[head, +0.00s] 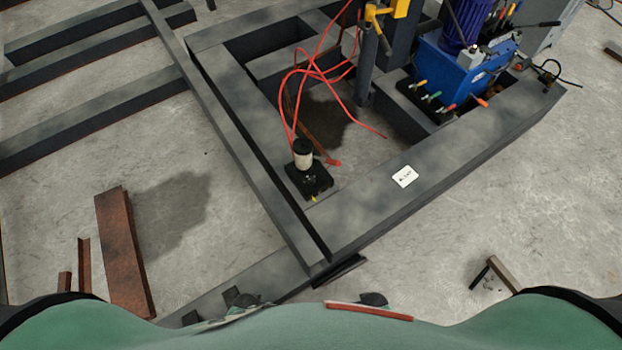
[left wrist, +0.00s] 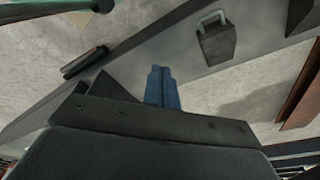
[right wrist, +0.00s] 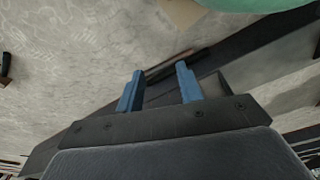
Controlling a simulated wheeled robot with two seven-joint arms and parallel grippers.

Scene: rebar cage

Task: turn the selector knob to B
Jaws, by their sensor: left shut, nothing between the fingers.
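No selector knob with a readable B shows clearly in any view. In the head view, a small black base (head: 310,181) carries a pale cylinder with a dark top (head: 303,153) and has a yellow mark at its front edge; I cannot tell whether this is the knob. My left gripper (left wrist: 162,88) shows in the left wrist view with its blue fingers together and nothing between them. My right gripper (right wrist: 160,88) shows in the right wrist view with its blue fingers apart and empty. Neither gripper shows in the head view.
A dark steel frame (head: 350,232) spans the concrete floor, bearing a white label (head: 404,176). Red hoses (head: 287,105) run near the black base. A blue machine (head: 452,75) with coloured handles stands behind. Rusty steel pieces (head: 124,250) lie at left.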

